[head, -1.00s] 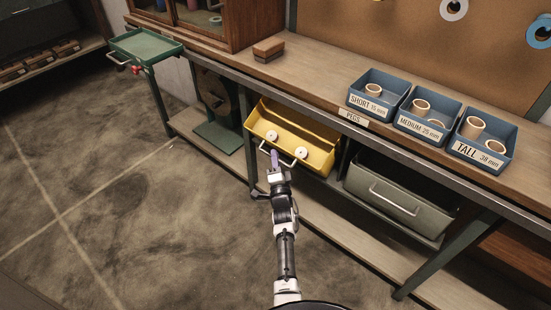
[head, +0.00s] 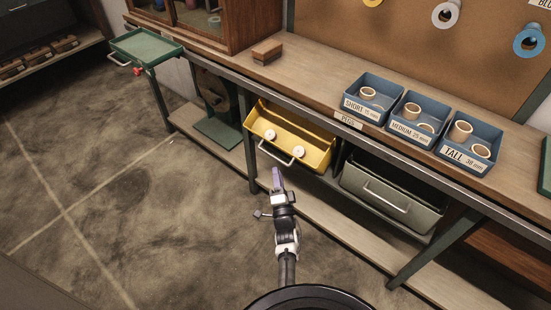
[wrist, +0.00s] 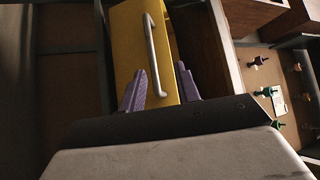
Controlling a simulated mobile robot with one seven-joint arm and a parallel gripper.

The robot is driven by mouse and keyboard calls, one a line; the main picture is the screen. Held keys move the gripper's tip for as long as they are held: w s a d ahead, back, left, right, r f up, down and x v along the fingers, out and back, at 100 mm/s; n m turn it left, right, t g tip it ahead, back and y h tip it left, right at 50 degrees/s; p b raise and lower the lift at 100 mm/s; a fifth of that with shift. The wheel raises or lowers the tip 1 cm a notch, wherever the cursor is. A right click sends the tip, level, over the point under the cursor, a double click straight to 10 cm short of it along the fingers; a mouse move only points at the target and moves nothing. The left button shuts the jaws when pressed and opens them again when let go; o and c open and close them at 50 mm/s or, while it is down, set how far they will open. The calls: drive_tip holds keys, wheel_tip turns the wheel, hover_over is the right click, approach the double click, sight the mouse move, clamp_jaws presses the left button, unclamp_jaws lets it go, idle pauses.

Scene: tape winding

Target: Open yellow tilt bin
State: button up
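The yellow tilt bin (head: 315,150) hangs under the bench top, left of the grey bin. It is tilted outward, and its inside shows from above with two white round pieces near the front. Its pale bar handle (head: 274,156) runs along the lower front. My gripper (head: 278,178) is just below and in front of the handle, apart from it and empty. In the wrist view, my two purple fingers (wrist: 160,88) are spread apart. The yellow bin's front (wrist: 128,50) and its handle (wrist: 152,55) lie beyond them.
Blue peg trays (head: 411,125) and a brown block (head: 267,52) stand on the bench top (head: 320,80). The grey bin (head: 392,190) is to the right, above a low shelf (head: 345,222). A green tray (head: 148,47) juts out at left. The floor in front is clear.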

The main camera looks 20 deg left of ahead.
drive_tip(key=s+d+p, duration=0.2)
drive_tip(key=s+d, duration=0.1)
drive_tip(key=s, duration=0.3)
drive_tip(key=shift+p, duration=0.3)
